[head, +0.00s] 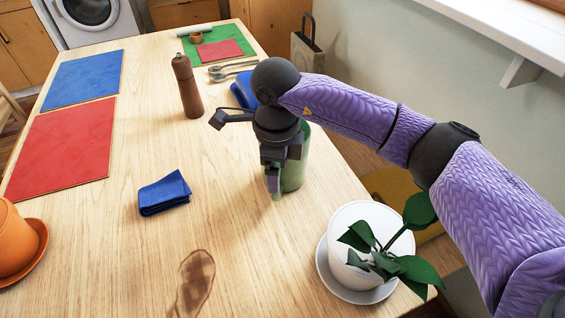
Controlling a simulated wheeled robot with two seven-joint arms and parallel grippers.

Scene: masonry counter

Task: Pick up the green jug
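The green jug (294,172) stands upright on the wooden table, right of the middle and near the table's right edge. My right gripper (273,186) points down at its left, near side and covers much of its upper part. The fingers overlap the jug in the view. I cannot tell whether they touch it or how far apart they are. The jug's rim is mostly hidden, and no handle can be made out. My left gripper is not in view.
A potted plant in a white pot (354,222) stands near the jug at front right. A folded blue cloth (164,193) lies left, with a pepper mill (186,86) behind. An orange pot (14,240) is at far left.

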